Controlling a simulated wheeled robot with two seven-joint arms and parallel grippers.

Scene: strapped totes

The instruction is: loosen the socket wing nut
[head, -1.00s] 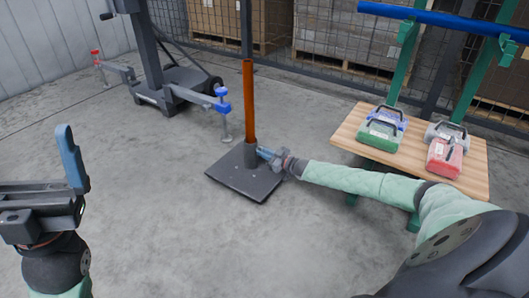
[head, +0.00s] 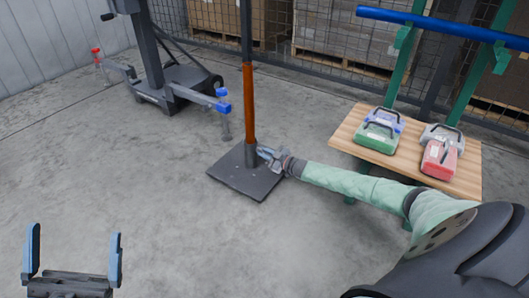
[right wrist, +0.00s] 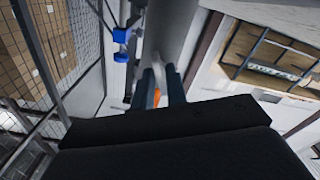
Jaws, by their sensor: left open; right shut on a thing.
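An orange post (head: 249,105) stands upright in a dark socket (head: 251,155) on a square black base plate (head: 240,178). My right gripper (head: 267,153) is at the right side of the socket, low above the plate. In the right wrist view, its two blue fingers (right wrist: 160,88) are shut on a small orange part (right wrist: 157,97), which appears to be the socket wing nut. Most of the nut is hidden between the fingers, and I cannot make it out in the head view. My left gripper (head: 75,240) is open and empty at the lower left, away from the post.
A wheeled stand (head: 180,92) with a blue-clamped side arm (head: 222,100) is behind and left of the post. A wooden table (head: 347,130) at the right holds green (head: 377,137) and red (head: 440,158) cases, among others. A blue bar (head: 430,24) spans above it. Floor between is clear.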

